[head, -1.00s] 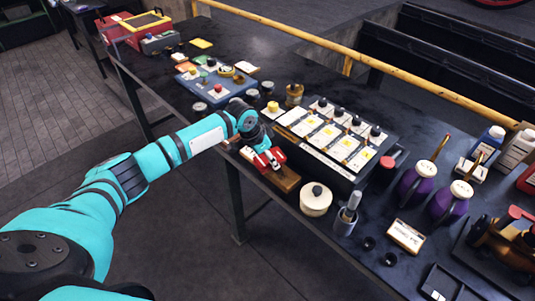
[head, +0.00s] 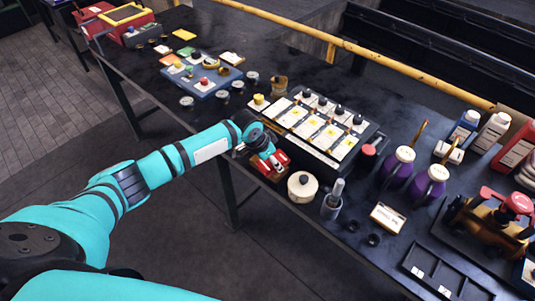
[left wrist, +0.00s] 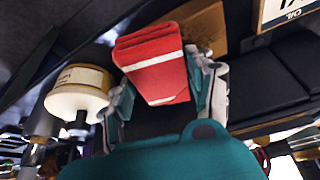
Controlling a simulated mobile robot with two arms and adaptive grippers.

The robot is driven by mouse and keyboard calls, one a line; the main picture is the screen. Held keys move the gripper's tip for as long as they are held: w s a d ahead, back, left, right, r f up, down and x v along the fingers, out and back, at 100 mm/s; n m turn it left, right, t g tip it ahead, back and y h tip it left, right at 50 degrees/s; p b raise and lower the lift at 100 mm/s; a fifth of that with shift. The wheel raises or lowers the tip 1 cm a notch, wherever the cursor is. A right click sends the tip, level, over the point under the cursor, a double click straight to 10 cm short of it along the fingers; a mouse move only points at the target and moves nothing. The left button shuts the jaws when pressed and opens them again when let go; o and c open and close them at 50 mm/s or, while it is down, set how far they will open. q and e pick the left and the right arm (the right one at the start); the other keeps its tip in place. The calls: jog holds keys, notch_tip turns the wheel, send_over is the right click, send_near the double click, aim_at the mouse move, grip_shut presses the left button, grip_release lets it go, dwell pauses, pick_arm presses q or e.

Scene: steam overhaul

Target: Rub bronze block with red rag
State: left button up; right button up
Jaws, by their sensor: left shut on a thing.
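My left gripper (head: 268,158) is shut on a folded red rag (head: 279,160) with a white stripe. In the left wrist view the rag (left wrist: 152,62) sits between the two fingers (left wrist: 160,90). The bronze block (head: 262,174) is a brown, flat, long piece near the table's front edge, partly hidden by the gripper and rag. In the left wrist view the block (left wrist: 205,27) shows behind the rag with a dark patch on it. The rag is over the block and seems to touch it. My right gripper is not in view.
A cream round pot (head: 302,187) stands close to the right of the rag. A grey cup with a tool (head: 332,205) is beyond it. A black case with white cards (head: 318,130) lies behind the block. Purple jugs (head: 428,185) stand farther right.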

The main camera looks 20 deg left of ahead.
aim_at(284, 171)
pick_arm(q)
jog(key=shift+s+d+p, duration=0.3)
jog(key=shift+d+p, duration=0.15)
jog(key=shift+d, duration=0.1)
jog(key=shift+s+d+p, duration=0.3)
jog(key=shift+d+p, duration=0.15)
jog(key=shift+d, duration=0.1)
jog(key=shift+s+d+f+p, duration=0.1)
jog(key=shift+d+p, duration=0.1)
jog(key=shift+d, duration=0.15)
jog(key=shift+s+d+p, duration=0.1)
jog(key=shift+d+p, duration=0.05)
jog(key=shift+d, duration=0.2)
notch_tip(284, 171, up, 6)
jog(key=p, duration=0.5)
jog(key=shift+w+a, duration=0.1)
jog(key=shift+w, duration=0.05)
jog(key=shift+r, duration=0.2)
jog(key=shift+r, duration=1.4)
